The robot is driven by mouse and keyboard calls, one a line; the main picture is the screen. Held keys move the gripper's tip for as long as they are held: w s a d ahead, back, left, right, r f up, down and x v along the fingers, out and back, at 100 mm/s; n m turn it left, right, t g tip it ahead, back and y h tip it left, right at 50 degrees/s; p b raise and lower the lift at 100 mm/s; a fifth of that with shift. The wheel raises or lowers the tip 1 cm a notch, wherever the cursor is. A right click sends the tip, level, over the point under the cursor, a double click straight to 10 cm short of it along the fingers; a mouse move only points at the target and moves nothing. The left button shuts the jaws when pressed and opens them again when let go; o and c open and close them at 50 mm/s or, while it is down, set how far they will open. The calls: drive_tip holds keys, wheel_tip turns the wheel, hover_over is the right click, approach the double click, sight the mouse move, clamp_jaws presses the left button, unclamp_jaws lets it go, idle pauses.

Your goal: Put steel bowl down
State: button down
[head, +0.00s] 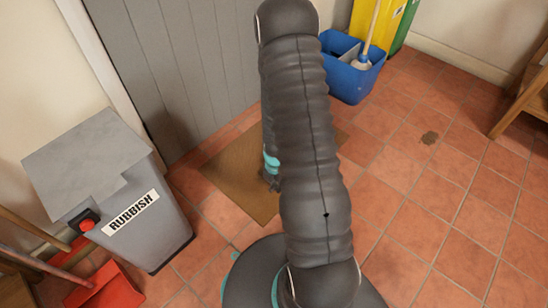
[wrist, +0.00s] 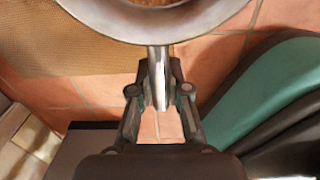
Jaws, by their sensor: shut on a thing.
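The steel bowl (wrist: 100,20) is at the top of the wrist view, cut off by the frame edge, with something brown showing inside it. A narrow steel handle runs from its near side down between the fingers of my gripper (wrist: 160,88). The gripper is shut on this handle. The bowl appears to be over or near the floor by a brown mat; its height cannot be told. In the head view my arm hides the bowl and most of my gripper.
The brown doormat (head: 235,182) lies before the grey door (head: 185,75). A grey rubbish bin (head: 125,215) stands left, beside a red dustpan (head: 105,288). A blue bucket (head: 352,85) stands at the back. A wooden stool (head: 525,105) is at the right.

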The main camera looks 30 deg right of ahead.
drive_tip(key=w+a+f, duration=0.2)
drive_tip(key=w, duration=0.1)
drive_tip(key=w+a+f+b, duration=0.1)
drive_tip(key=w+a+f, duration=0.1)
drive_tip(key=w, duration=0.1)
drive_tip(key=w+a+f, duration=0.2)
drive_tip(key=w+f, duration=0.1)
drive_tip(key=w, duration=0.1)
drive_tip(key=shift+d+f+b, duration=0.1)
drive_tip(key=shift+f+b, duration=0.45)
drive_tip(key=shift+f, duration=1.4)
drive_tip(key=shift+f, duration=0.15)
drive_tip(key=c, duration=1.1)
unclamp_jaws()
drive_tip(key=shift+c, duration=0.2)
